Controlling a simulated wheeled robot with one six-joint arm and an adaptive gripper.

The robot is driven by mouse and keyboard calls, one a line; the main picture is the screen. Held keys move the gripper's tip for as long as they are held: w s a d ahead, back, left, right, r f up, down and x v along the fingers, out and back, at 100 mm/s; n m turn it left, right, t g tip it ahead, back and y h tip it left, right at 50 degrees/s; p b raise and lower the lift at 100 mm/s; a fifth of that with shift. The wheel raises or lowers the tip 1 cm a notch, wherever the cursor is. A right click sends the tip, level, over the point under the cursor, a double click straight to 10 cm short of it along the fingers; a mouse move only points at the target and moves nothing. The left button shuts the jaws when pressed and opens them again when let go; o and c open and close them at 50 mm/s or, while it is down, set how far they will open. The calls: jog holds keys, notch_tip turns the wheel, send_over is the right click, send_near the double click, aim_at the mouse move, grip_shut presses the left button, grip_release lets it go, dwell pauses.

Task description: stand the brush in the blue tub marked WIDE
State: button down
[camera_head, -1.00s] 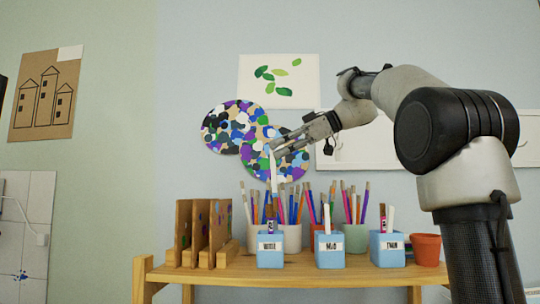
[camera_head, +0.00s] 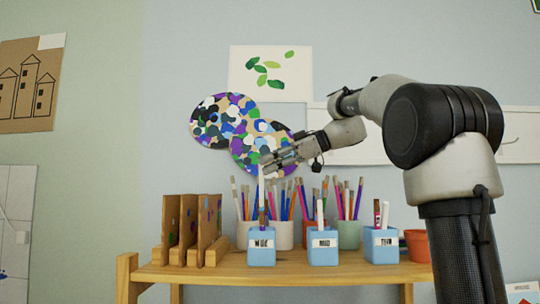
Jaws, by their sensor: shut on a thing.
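My gripper (camera_head: 272,160) is shut on a slim white brush (camera_head: 262,186) and holds it about upright. The brush hangs over the blue tub marked WIDE (camera_head: 262,247), the leftmost of three blue tubs on the wooden shelf. A short dark reddish item (camera_head: 262,217) shows at that tub's mouth, in line with the brush. I cannot tell whether the brush's lower end is above the rim, inside the tub, or in front of or behind it.
Blue tubs marked MID (camera_head: 323,248) and THIN (camera_head: 381,248) stand to the right, holding brushes. A terracotta pot (camera_head: 418,246) is at the right end. Pots of brushes (camera_head: 349,233) stand behind. Wooden racks (camera_head: 190,228) are at left. Bare shelf (camera_head: 290,272) lies in front.

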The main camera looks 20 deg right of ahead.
jog(key=shift+s+a+f, duration=0.1)
jog(key=shift+s+f, duration=0.05)
jog(key=shift+f, duration=0.6)
jog(key=shift+s+a+f, duration=0.1)
jog(key=shift+s+f, duration=0.1)
jog(key=shift+f, duration=0.6)
jog(key=shift+s+f, duration=0.15)
jog(key=shift+f, duration=0.6)
jog(key=c, duration=1.4)
grip_release()
jog(key=v, duration=1.2)
jog(key=shift+f, duration=0.1)
